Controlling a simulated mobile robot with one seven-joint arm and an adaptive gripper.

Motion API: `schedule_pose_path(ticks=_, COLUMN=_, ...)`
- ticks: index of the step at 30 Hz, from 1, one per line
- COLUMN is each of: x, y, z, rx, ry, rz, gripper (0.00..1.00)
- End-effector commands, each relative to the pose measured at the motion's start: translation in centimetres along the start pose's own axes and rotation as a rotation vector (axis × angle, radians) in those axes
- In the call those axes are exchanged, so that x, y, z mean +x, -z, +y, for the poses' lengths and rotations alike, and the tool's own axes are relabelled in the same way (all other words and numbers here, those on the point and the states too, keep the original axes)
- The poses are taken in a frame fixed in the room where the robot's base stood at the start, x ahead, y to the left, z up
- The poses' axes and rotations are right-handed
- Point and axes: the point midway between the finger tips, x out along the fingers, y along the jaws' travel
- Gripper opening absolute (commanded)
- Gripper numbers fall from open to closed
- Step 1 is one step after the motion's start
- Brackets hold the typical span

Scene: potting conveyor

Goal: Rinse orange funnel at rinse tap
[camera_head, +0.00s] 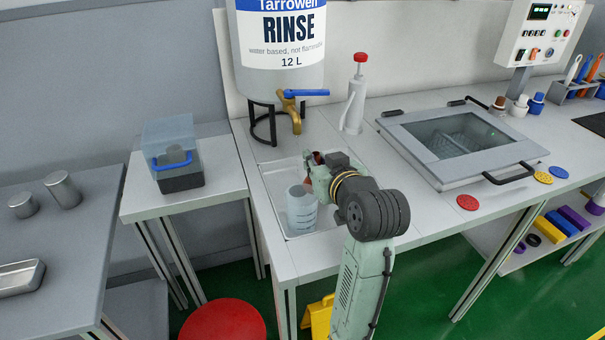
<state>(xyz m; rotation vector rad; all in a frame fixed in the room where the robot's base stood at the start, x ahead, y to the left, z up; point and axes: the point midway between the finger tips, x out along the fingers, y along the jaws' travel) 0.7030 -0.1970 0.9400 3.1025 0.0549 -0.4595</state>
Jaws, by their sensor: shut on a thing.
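My gripper (313,172) is over the white sink tray, seen from behind and mostly hidden by my own wrist. It is shut on a small orange piece, the orange funnel (306,180), of which only a little shows at the gripper's left side. The rinse tap (292,110) is brass with a blue lever and sits at the bottom of the large RINSE tank (281,72). The gripper is in front of and below the tap, apart from it. I see no water running.
A clear ribbed beaker (302,212) stands in the sink tray (270,186) beside the gripper. A white bottle with a red top (354,105) stands behind right. A glass-lidded unit (458,145) is to the right. A blue-clear box (173,150) is left.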

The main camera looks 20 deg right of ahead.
Motion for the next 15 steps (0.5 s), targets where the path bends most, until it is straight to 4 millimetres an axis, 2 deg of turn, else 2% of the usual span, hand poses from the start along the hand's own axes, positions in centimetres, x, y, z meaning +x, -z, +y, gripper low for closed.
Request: schedule_pose_path(ticks=15, x=-3.2, y=-0.9, z=2.6, rx=0.001, ry=0.000, rz=0.000, gripper=0.00)
